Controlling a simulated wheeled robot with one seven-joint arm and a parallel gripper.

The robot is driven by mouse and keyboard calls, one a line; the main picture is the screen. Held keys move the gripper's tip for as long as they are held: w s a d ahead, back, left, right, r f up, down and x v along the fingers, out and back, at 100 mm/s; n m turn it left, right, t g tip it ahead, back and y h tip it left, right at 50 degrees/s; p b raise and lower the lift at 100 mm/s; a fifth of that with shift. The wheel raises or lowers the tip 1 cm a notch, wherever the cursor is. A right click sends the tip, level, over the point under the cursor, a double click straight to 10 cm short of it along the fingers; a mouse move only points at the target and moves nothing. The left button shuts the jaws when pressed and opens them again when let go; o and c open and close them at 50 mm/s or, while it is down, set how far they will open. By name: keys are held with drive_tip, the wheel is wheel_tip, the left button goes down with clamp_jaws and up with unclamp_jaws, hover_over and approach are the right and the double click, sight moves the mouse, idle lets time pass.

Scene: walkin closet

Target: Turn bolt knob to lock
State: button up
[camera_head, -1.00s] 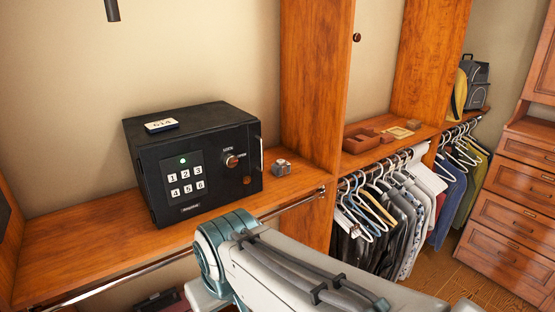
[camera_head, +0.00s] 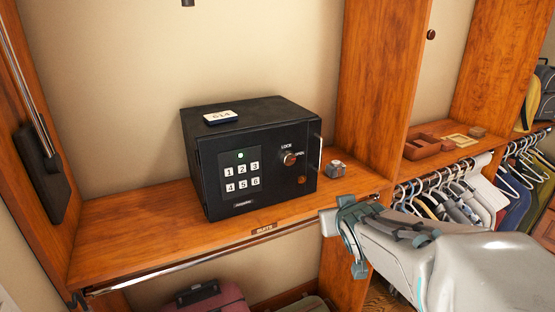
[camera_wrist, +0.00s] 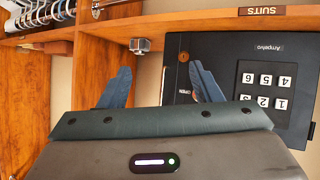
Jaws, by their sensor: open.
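A black safe (camera_head: 222,182) stands on the wooden shelf with its door shut. Its round bolt knob (camera_head: 289,158) is on the door right of the keypad, with LOCK printed above and OPEN to the right. I cannot make out its exact pointer angle. A smaller brown disc (camera_head: 301,181) lies below it. In the wrist view, which is upside down, my gripper (camera_wrist: 161,67) is open and empty, its fingers towards the safe (camera_wrist: 220,47). The right finger overlaps the door near the OPEN label and hides the knob. No contact shows.
A number tag (camera_head: 221,117) lies on the safe. A hanging rail (camera_head: 200,250) runs under the shelf's (camera_head: 130,232) front edge. Clothes hang at right. Shelf space left of the safe is free.

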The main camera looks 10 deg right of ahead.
sight(290, 159)
drive_tip(key=w+a+r+n+t+y+p, duration=0.1)
drive_tip(key=w+a+t+y, duration=0.1)
drive_tip(key=w, duration=0.4)
drive_tip(key=w+a+r+n+t+y, duration=0.1)
drive_tip(key=w+a+y, duration=0.1)
drive_tip(key=w, duration=0.5)
drive_tip(key=w+a+r+n+t+y+p, duration=0.1)
drive_tip(key=w+a+n+t+y, duration=0.1)
drive_tip(key=w, duration=0.5)
drive_tip(key=shift+a+t+y+p, duration=0.35)
drive_tip(key=shift+a+y, duration=0.15)
drive_tip(key=shift+y, duration=0.3)
drive_tip(key=c, duration=1)
